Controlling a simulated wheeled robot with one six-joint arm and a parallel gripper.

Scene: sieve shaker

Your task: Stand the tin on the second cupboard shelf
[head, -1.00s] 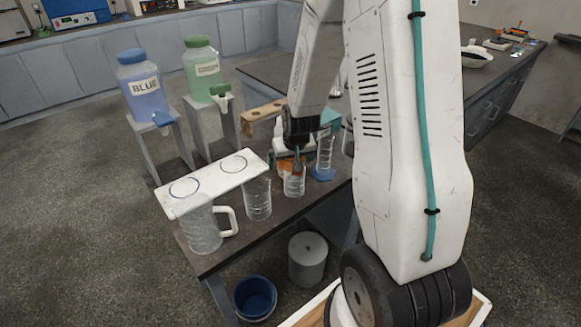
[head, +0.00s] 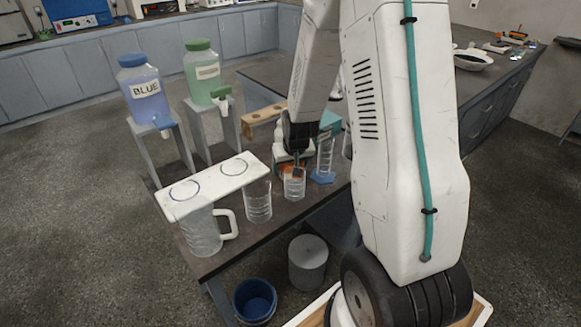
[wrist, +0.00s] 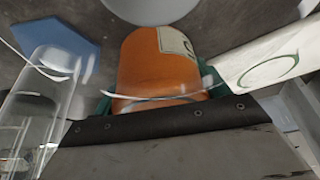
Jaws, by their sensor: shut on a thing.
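An orange tin with a cream label (wrist: 158,62) lies between the teal finger pads of my gripper (wrist: 158,98) in the wrist view, and the gripper is shut on it. In the head view my gripper (head: 298,172) reaches down to the bench, with a bit of orange showing at its fingertips. A small clear beaker (head: 294,188) stands directly in front of it there and overlaps it. A thin clear rim crosses the tin in the wrist view. The tin's lower part is hidden. I cannot identify the cupboard shelf.
A measuring cylinder with a blue base (head: 324,160) stands close right of the gripper. A second beaker (head: 258,202), a clear jug (head: 203,232) and a white board with rings (head: 212,183) are to the left. Blue and green jars (head: 143,92) stand behind. A bucket (head: 255,300) is on the floor.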

